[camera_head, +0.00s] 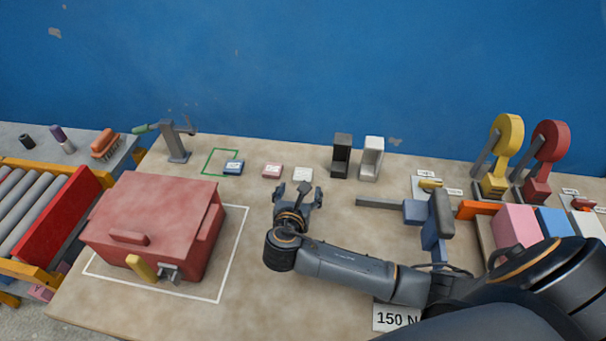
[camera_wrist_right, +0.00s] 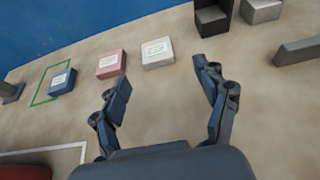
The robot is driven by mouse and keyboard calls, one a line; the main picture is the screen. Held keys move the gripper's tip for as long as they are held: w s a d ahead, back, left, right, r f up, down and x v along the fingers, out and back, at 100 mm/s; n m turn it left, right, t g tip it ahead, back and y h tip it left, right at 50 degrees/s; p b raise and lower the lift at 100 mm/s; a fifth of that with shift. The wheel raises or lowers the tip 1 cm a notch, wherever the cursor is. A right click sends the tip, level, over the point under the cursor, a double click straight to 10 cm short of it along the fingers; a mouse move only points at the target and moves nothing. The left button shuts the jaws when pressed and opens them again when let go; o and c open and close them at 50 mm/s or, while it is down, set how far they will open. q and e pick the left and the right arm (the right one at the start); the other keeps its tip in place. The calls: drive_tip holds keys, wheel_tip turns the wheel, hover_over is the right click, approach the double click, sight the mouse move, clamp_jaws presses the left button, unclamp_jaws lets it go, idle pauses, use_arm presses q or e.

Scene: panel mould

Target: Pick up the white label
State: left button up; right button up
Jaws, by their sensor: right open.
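The white label (camera_head: 303,174) is a small flat white block with print on top. It lies on the table at the right end of a row, beside a pink one (camera_head: 272,171) and a blue one (camera_head: 233,168). My right gripper (camera_head: 299,190) is open and empty, just in front of the white label in the head view. In the right wrist view, the white label (camera_wrist_right: 157,53) lies beyond the open fingers (camera_wrist_right: 162,73), apart from them. My left gripper is not in view.
A green outline (camera_head: 213,162) partly surrounds the blue block. A black holder (camera_head: 341,157) and a white holder (camera_head: 372,159) stand right of the white label. A red box (camera_head: 155,220) sits at the left inside a white outline.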

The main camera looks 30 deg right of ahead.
sight(302, 175)
drive_tip(key=shift+x, duration=0.75)
drive_tip(key=shift+w+d+f, duration=0.15)
drive_tip(key=shift+w+d, duration=0.05)
drive_tip(key=shift+w, duration=0.05)
drive_tip(key=shift+w+d+f, duration=0.1)
drive_tip(key=shift+w+d, duration=0.25)
drive_tip(key=shift+w, duration=0.25)
drive_tip(key=x, duration=0.3)
drive_tip(key=shift+w, duration=0.3)
drive_tip(key=shift+w+d+f, duration=0.1)
drive_tip(key=shift+w+f, duration=0.05)
drive_tip(key=shift+c, duration=0.7)
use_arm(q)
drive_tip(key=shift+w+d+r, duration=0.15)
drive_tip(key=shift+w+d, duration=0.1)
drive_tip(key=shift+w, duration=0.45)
use_arm(e)
drive_tip(key=c, duration=1)
